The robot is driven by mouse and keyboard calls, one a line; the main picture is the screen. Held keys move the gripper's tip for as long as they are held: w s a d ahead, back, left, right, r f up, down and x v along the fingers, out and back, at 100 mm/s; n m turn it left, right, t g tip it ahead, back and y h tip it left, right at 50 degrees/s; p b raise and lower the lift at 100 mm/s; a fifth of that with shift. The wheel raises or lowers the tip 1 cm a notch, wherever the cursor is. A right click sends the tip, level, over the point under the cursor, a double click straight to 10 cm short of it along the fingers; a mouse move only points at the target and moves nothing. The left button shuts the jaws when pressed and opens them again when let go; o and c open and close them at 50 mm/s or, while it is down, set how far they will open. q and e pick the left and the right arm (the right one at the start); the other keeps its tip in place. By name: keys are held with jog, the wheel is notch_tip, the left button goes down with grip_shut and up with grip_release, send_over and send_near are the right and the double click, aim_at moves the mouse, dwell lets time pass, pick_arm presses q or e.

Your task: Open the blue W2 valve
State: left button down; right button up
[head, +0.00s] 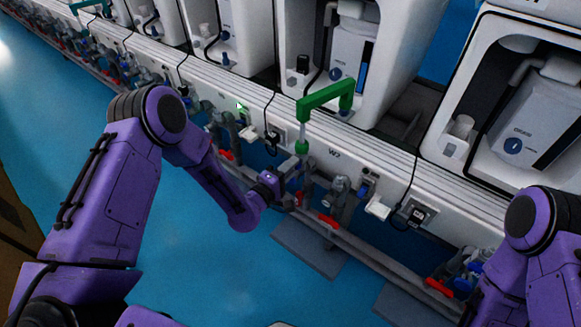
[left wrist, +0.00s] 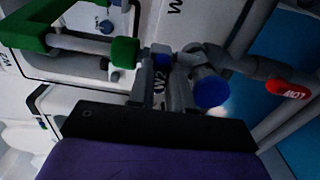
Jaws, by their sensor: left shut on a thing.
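The W2 valve handle (left wrist: 160,77) shows in the left wrist view as a small dark blue piece with W2 lettering, between my gripper's fingers. My left gripper (head: 293,168) reaches the pipework below the W2 panel label in the head view. It is shut on the handle, and its fingers (left wrist: 163,88) cover most of it. In the head view the handle is hidden or too small to make out. A round blue cap (left wrist: 210,90) sits just right of the fingers in the wrist view. My right gripper is out of view; only part of that arm shows at the right edge.
A green bent pipe (head: 325,97) stands above my left gripper. A red handle (head: 327,221) sits on the pipes below; a red LOW handle (left wrist: 288,90) shows in the wrist view. The blue floor (head: 200,260) in front is mostly clear.

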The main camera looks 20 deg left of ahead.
pick_arm(q)
jog(key=n, duration=0.8)
jog(key=shift+f+n, duration=0.1)
jog(key=shift+n, duration=0.3)
jog(key=n+b, duration=0.1)
jog(key=n, duration=0.3)
jog(key=shift+n, duration=0.3)
jog(key=shift+n+b, duration=0.7)
jog(key=shift+n, duration=1.3)
jog(key=c, duration=1.3)
grip_release()
